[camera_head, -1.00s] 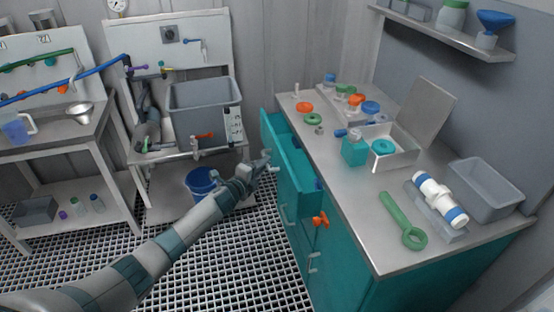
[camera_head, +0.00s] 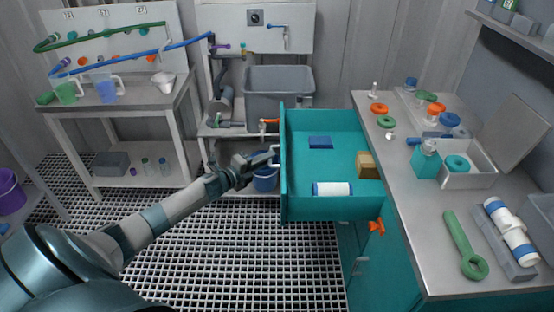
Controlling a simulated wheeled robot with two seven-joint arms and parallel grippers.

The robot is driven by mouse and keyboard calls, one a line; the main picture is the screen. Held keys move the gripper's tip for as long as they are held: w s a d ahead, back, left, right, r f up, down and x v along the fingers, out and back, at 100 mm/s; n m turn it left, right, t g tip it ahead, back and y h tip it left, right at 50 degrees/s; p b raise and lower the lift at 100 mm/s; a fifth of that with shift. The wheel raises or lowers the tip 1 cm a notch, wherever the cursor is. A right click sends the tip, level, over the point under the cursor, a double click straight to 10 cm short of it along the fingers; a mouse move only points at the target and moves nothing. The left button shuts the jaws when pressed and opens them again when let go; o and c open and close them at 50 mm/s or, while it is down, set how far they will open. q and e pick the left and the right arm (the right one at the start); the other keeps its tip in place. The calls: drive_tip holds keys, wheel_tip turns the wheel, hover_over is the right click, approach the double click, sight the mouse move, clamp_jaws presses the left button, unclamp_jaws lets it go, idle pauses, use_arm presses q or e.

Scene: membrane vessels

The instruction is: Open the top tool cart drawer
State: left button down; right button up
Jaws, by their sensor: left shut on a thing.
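The teal tool cart (camera_head: 392,262) stands at the right with a grey metal top. Its top drawer (camera_head: 283,190) is pulled far out to the left, and its inside shows. In it lie a blue block (camera_head: 320,142), a white roll with blue ends (camera_head: 332,189) and a tan block (camera_head: 367,164). The drawer's light handle (camera_head: 274,156) is on its left-facing front. My left gripper (camera_head: 268,160) is at this handle and shut on it. My right gripper is not in view.
The cart top holds a green wrench (camera_head: 463,245), a white-and-blue cylinder (camera_head: 510,232) and an open metal box (camera_head: 478,172). An orange valve handle (camera_head: 376,227) sticks out below the drawer. The grating floor (camera_head: 240,250) in front is clear.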

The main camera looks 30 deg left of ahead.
use_arm(q)
drive_tip(key=shift+a, duration=0.15)
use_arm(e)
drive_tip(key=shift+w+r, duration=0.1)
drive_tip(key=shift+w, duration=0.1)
use_arm(q)
drive_tip(key=c, duration=1.8)
unclamp_jaws()
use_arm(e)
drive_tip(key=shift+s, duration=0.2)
use_arm(q)
drive_tip(key=shift+s, duration=0.2)
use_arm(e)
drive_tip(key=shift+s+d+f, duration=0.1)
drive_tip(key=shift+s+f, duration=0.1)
